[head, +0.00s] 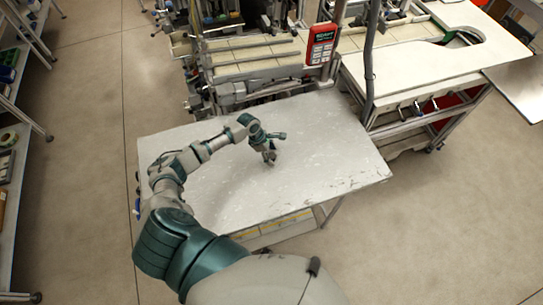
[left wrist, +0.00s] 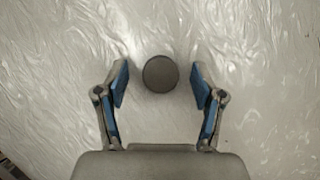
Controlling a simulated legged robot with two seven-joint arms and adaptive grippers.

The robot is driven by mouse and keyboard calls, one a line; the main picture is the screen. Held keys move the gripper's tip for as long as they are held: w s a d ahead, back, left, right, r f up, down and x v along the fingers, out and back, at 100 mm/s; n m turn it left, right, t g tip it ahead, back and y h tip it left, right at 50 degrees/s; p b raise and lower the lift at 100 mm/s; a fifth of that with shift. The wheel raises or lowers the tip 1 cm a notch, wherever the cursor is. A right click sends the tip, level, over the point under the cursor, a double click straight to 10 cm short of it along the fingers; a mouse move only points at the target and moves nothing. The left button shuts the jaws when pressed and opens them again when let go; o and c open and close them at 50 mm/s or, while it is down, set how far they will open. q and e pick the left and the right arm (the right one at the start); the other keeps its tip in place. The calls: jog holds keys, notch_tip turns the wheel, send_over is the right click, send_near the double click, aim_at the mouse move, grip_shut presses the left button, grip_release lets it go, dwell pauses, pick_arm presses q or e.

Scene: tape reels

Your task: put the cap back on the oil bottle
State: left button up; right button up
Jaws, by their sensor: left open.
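My left gripper (head: 277,149) is over the white table (head: 335,165), its fingers pointing down towards the top. In the left wrist view its two blue-padded fingers are spread wide. A dark grey round disc (left wrist: 160,74), which looks like the cap, sits between the fingertips with a gap on each side. Neither finger touches it. It is seen from straight above, so its height over the table cannot be told. I cannot make it out in the head view. I cannot make out an oil bottle in either view. My right gripper is not in view.
A machine frame with a red control box (head: 322,44) stands behind the table. A pale workbench (head: 440,45) is at the back right, and shelves (head: 20,150) line the left edge. The right part of the tabletop is clear.

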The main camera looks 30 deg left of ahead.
aim_at(272, 156)
pick_arm(q)
jog(key=c, duration=0.8)
jog(key=shift+r, duration=0.1)
jog(key=shift+r, duration=0.45)
notch_tip(272, 156, up, 2)
jog(key=shift+r, duration=0.1)
jog(key=shift+s+a+r, duration=0.15)
jog(key=shift+s+a, duration=0.15)
jog(key=shift+a, duration=0.3)
jog(key=s+a, duration=0.2)
jog(key=a, duration=0.2)
jog(key=s+a+b, duration=0.1)
jog(key=s+a, duration=0.1)
jog(key=a, duration=0.2)
jog(key=s+a+r, duration=0.1)
jog(key=s+a, duration=0.1)
jog(key=a, duration=0.2)
jog(key=shift+r, duration=0.1)
jog(key=shift+s+a+r, duration=0.15)
jog(key=shift+s+a, duration=0.15)
jog(key=shift+a, duration=0.3)
